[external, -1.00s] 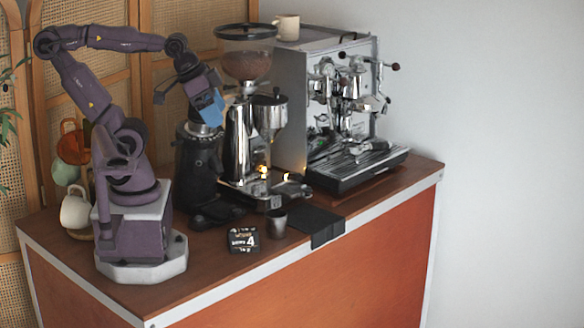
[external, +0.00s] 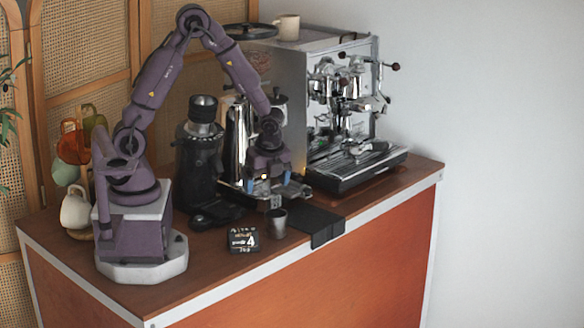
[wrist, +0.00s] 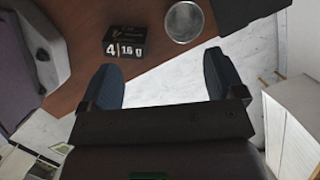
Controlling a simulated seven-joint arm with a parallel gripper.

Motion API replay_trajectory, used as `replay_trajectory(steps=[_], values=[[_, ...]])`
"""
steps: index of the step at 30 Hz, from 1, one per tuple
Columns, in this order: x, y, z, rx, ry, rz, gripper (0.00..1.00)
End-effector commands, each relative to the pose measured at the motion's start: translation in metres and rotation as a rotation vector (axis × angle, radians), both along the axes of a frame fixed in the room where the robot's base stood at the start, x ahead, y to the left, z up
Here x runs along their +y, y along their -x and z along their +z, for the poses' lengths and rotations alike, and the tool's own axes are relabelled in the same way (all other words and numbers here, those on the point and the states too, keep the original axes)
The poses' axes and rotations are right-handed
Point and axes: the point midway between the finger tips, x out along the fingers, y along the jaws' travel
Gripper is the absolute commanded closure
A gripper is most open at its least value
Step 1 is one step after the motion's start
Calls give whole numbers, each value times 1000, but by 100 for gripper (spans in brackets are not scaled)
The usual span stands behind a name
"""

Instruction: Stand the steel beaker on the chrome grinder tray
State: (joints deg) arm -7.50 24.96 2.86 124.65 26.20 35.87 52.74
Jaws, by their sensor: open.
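The steel beaker (external: 276,223) is a small grey metal cup standing upright on the wooden cart top, near the front edge. In the wrist view its round open top (wrist: 184,22) shows at the upper middle, beyond the fingertips. The chrome grinder tray (external: 262,204) lies at the foot of the chrome grinder, just behind the beaker; my arm and gripper hide part of it. My gripper (external: 276,184) is over the tray, above and behind the beaker. In the wrist view its two blue fingers (wrist: 164,78) are wide apart with nothing between them.
A black box marked 4 (external: 243,239) stands left of the beaker. A black mat (external: 318,224) hangs over the front edge to the right. A black grinder (external: 199,165) and the espresso machine (external: 345,110) stand behind. Bare wood lies at the front left.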

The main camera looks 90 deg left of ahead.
Motion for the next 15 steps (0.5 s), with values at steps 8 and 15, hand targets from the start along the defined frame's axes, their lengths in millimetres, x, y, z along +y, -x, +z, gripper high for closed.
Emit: replay_trajectory(steps=[8, 15], values=[[8, -24, -2, 26, -12, -402, 12], [16, -23, -32, 42, -7, -434, 12]])
